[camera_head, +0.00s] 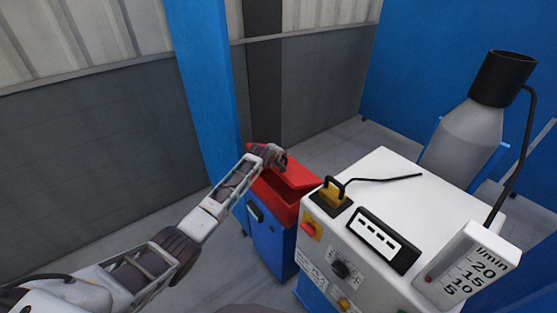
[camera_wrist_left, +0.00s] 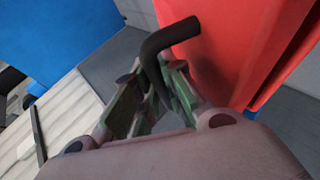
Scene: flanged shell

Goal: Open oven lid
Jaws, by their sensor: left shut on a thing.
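The oven is a blue box (camera_head: 268,236) with a red top, beside the white machine. Its red lid (camera_head: 297,174) shows at the back of that top, with a darker red area in front of it; it looks at least partly raised, though how far is hard to tell. My left gripper (camera_head: 277,158) is at the lid's far left corner. In the left wrist view, the left gripper (camera_wrist_left: 155,95) is shut on a black bent handle (camera_wrist_left: 168,40), next to the red lid (camera_wrist_left: 240,50). My right gripper is not in view.
A white machine (camera_head: 395,185) with knobs and a cable stands close to the right of the oven. A blue post (camera_head: 205,80) and a grey wall (camera_head: 90,150) are behind and left. A grey cylinder with black top (camera_head: 470,130) stands at the far right.

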